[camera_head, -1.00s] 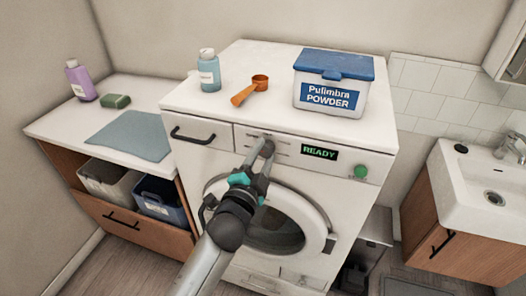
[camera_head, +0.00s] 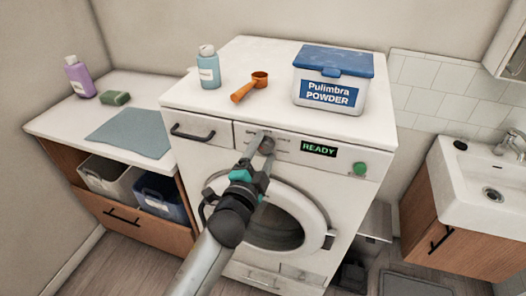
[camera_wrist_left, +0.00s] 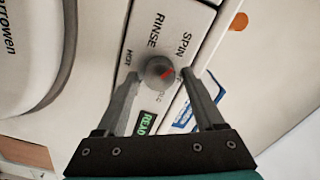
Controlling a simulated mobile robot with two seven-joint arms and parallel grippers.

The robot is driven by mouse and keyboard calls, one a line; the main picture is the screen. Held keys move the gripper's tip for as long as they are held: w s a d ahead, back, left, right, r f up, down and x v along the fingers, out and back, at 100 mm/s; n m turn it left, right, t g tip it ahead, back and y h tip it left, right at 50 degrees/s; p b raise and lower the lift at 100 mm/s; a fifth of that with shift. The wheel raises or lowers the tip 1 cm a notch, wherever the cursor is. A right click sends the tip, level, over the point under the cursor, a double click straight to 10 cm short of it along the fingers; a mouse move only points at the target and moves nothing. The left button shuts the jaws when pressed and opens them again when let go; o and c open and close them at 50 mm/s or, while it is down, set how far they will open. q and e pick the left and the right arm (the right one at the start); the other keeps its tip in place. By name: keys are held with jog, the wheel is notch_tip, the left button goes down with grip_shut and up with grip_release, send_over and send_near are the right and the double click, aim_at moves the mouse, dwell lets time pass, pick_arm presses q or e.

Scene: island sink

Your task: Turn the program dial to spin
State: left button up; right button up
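The program dial (camera_wrist_left: 160,72) is a round grey knob with a red pointer mark on the washing machine's (camera_head: 365,198) front panel. In the left wrist view, labels HOT, RINSE and SPIN surround it; another is partly covered by a finger. The red mark slants up and right, toward the area just below SPIN. My left gripper (camera_wrist_left: 160,74) has one finger on each side of the dial, with visible gaps, so it looks open around it. In the head view, the left gripper (camera_head: 262,152) largely covers the dial. The right gripper is in neither view.
The display (camera_head: 319,148) reads READY, with a green button (camera_head: 360,169) to its right. The round door (camera_head: 322,220) is below the panel.

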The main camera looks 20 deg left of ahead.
pick_arm(q)
jog(key=shift+o, duration=0.3)
jog(key=shift+s, duration=0.3)
jog(key=s+b, duration=0.1)
jog(key=s, duration=1.3)
jog(key=shift+s+a, duration=0.25)
jog(key=shift+s, duration=0.05)
